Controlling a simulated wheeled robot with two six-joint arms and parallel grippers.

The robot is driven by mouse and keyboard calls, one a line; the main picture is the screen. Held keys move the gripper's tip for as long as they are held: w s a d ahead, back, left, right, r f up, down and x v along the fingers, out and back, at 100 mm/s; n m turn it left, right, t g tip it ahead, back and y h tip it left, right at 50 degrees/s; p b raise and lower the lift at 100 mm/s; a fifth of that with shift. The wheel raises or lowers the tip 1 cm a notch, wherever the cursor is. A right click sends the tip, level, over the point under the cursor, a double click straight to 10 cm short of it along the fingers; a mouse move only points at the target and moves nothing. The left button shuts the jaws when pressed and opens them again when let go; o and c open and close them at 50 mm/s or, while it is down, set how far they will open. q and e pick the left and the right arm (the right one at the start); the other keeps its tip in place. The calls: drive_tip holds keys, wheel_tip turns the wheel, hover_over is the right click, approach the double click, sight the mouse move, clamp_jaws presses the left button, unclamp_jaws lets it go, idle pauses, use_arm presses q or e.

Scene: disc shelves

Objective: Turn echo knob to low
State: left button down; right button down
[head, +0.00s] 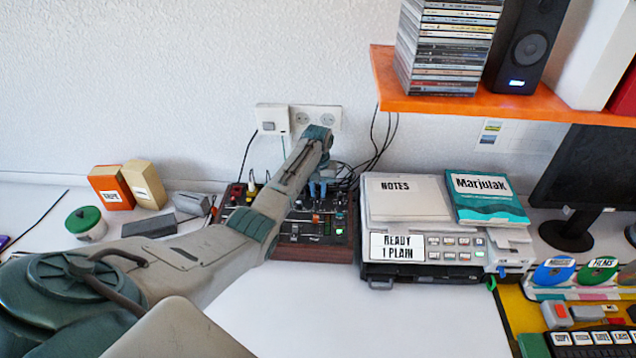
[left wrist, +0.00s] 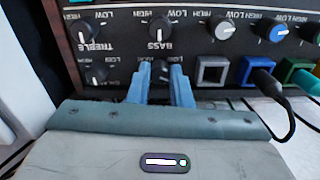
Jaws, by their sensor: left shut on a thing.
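My left gripper (head: 317,188) reaches down onto a dark mixer with a wooden side (head: 310,252) on the table. In the left wrist view its two blue fingers (left wrist: 162,76) are shut on a small dark knob (left wrist: 163,70) in the row nearest the gripper. The label of this knob is hidden by the fingers, so I cannot read whether it says echo. LOW and HIGH marks show upside down beside it. The treble knob (left wrist: 85,31) and bass knob (left wrist: 159,27) are in the row beyond. My right gripper is not in view.
In the left wrist view, a grey knob (left wrist: 222,29) and a blue knob (left wrist: 272,30) are at the right, with cable sockets (left wrist: 258,72) below. A printer-like box (head: 420,215) stands right of the mixer. The front of the table (head: 360,325) is clear.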

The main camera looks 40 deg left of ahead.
sight(318, 192)
use_arm(q)
drive_tip(key=n+p, duration=0.1)
drive_tip(key=n, duration=0.1)
drive_tip(key=n+p, duration=0.1)
drive_tip(key=shift+r+n+p, duration=0.25)
drive_tip(key=shift+n+p, duration=0.1)
drive_tip(key=shift+n, duration=0.05)
drive_tip(key=shift+w+f+n+p, duration=0.15)
drive_tip(key=shift+n+p, duration=0.8)
drive_tip(key=shift+n, duration=0.85)
drive_tip(key=c, duration=1.6)
unclamp_jaws()
wheel_tip(318, 192, up, 11)
drive_tip(key=shift+f+b, duration=0.15)
drive_tip(key=shift+b, duration=0.6)
